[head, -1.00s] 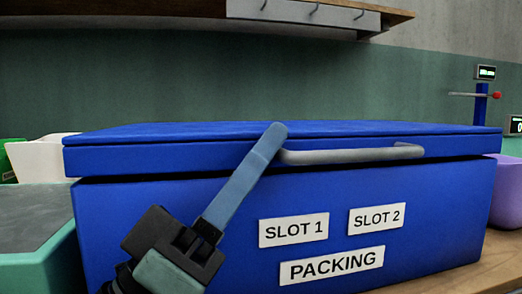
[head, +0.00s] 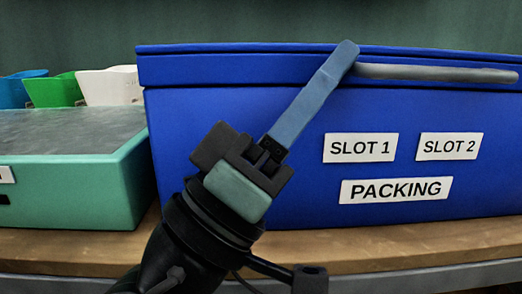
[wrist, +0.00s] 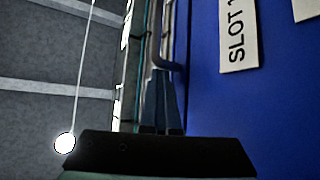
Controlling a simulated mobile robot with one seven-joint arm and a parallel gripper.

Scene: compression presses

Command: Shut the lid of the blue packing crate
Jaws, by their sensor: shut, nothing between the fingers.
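The blue packing crate (head: 240,150) stands on the bench with its labels facing me. Its blue lid (head: 240,70) lies flat across the top, and I see no clear gap along the front seam. A grey bar handle (head: 435,73) runs along the lid's front. My gripper (head: 346,48) is shut and empty, its fingers slanting up in front of the lid, with the tips by the handle's left end. I cannot tell whether they touch. In the wrist view the shut fingers (wrist: 162,90) point toward the handle (wrist: 172,65), beside the crate's blue front (wrist: 215,110).
A teal box with a grey top (head: 75,135) stands close to the crate's left. Blue, green (head: 55,90) and white (head: 110,87) bins are behind it. The wooden bench edge (head: 400,260) runs along the front, with a bare strip before the crate.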

